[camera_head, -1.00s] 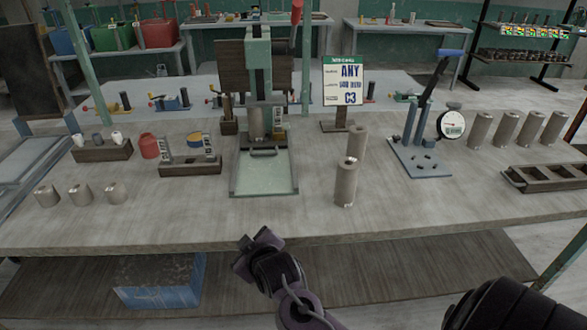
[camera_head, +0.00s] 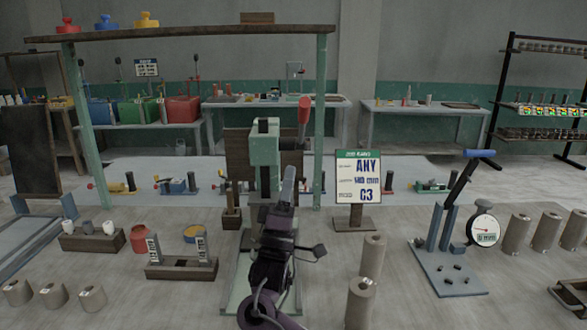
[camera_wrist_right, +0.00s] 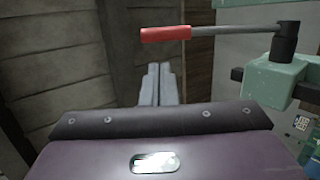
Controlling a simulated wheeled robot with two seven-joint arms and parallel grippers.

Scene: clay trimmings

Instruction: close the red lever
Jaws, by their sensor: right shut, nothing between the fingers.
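The red lever (camera_head: 304,110) is at the top of the green press (camera_head: 264,145), its red grip standing above and right of the press head. In the right wrist view, the red grip (camera_wrist_right: 166,34) ends a grey rod that runs right to a dark pivot on the green press head (camera_wrist_right: 278,84). My right gripper (camera_head: 288,185) is shut and empty, pointing up in front of the press and hiding part of its column and base. Its grey fingers (camera_wrist_right: 155,85) appear below the red grip, apart from it. My left gripper is not in view.
A sign (camera_head: 358,190) stands right of the press, with metal cylinders (camera_head: 361,300) in front of it. A blue-handled lever fixture (camera_head: 447,265) and round gauge (camera_head: 484,230) are further right. A green post (camera_head: 320,120) rises behind the lever. A wooden block holder (camera_head: 181,268) stands left.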

